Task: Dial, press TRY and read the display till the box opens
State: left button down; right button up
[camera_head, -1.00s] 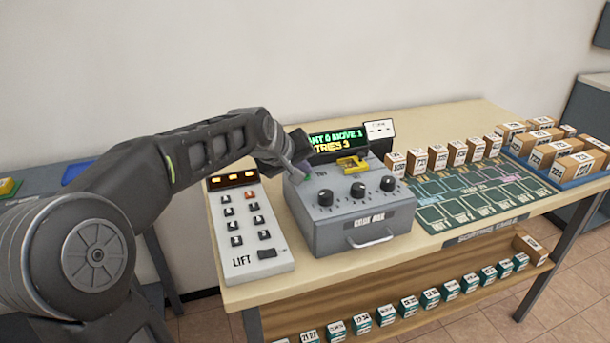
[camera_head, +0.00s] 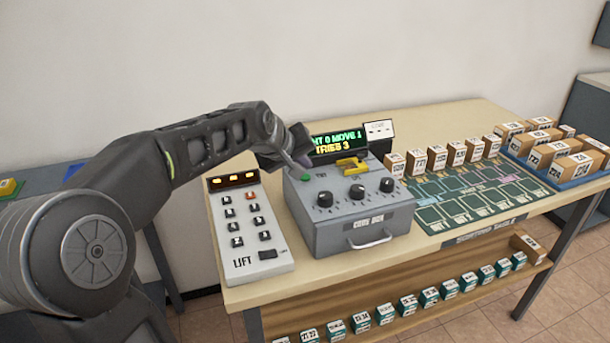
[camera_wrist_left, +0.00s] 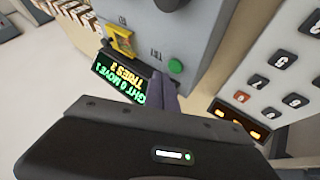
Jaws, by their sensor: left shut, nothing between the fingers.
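The grey code box (camera_head: 365,222) stands on the table with three black dials on its sloped top: left (camera_head: 325,198), middle (camera_head: 357,192) and right (camera_head: 387,184). The green TRY button (camera_head: 304,178) is at its back left; it also shows in the left wrist view (camera_wrist_left: 176,66). The display (camera_head: 340,141) behind reads "HT 0 MOVE 1" and "TRIES 3"; its left end is hidden by my gripper. My left gripper (camera_head: 304,161) is shut and empty, just behind and above the button, apart from it. In the left wrist view its fingers (camera_wrist_left: 163,95) overlap the display. My right gripper is out of view.
A yellow piece (camera_head: 352,165) sits at the box's back. A LIFT keypad (camera_head: 246,225) stands left of the box and a small white card (camera_head: 379,130) behind it. A green sorting mat (camera_head: 470,195) and several parcels (camera_head: 475,149) lie to the right.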

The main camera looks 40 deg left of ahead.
aim_at(303, 178)
pick_arm(q)
jog(key=shift+r+p, duration=1.85)
jog(key=shift+r, duration=0.65)
